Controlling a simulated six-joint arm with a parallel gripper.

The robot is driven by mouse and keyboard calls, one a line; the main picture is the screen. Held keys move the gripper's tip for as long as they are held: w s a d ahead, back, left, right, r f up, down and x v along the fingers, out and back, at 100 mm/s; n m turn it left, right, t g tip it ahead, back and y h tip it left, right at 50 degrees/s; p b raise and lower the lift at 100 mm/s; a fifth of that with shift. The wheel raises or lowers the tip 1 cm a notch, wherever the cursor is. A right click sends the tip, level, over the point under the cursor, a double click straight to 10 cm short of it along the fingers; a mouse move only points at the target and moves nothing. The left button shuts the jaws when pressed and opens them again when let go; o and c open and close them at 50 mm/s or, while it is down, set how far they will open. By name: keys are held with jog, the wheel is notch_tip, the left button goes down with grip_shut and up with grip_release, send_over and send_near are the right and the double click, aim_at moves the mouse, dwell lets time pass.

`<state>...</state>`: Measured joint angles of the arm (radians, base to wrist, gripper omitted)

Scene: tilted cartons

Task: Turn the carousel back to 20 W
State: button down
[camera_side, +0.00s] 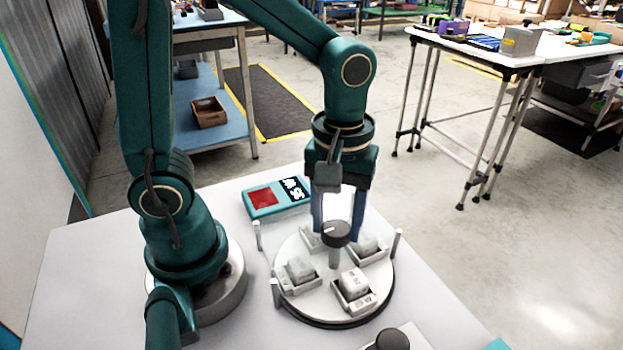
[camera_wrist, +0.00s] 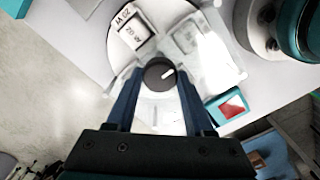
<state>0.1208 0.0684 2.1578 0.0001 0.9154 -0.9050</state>
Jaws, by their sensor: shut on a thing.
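The carousel (camera_side: 318,306) is a round white disc on a dark base, with small open trays around it that hold grey-white cartons (camera_side: 353,284). A dark round knob (camera_side: 337,234) stands on a grey stem at its middle. My gripper (camera_side: 337,226) points down, its two blue fingers on either side of the knob and shut on it. In the wrist view the knob (camera_wrist: 160,75) sits between the fingertips, with a white line pointing right and slightly up. A tray (camera_wrist: 130,27) at upper left there bears an upside-down label that seems to read 20 W. Other labels are too faint to read.
Short grey posts (camera_side: 397,242) stand around the carousel. A teal box (camera_side: 275,198) with a red panel and a black-and-white display lies behind it. Another dark knob (camera_side: 392,340) is at the front edge of view. The white table (camera_side: 90,280) is clear at left.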

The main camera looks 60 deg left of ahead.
jog(key=shift+r, duration=0.1)
jog(key=shift+c, duration=1.4)
grip_release()
jog(key=shift+r, duration=2.55)
jog(key=shift+r, duration=0.1)
jog(key=shift+s+a+r+t, duration=0.35)
jog(key=shift+r+t, duration=0.15)
jog(key=shift+r, duration=0.1)
jog(key=shift+s+a+r+t, duration=0.25)
jog(key=shift+s+r+t, duration=0.1)
jog(key=shift+r+t, duration=0.2)
jog(key=s+m+t, duration=0.1)
jog(key=m, duration=0.2)
jog(key=s+a+m+t, duration=0.1)
jog(key=m, duration=0.2)
jog(key=m+t, duration=0.1)
jog(key=m, duration=0.2)
jog(key=shift+s+a+f+t, duration=0.15)
jog(key=shift+s+f+t, duration=0.1)
jog(key=shift+s+f, duration=0.15)
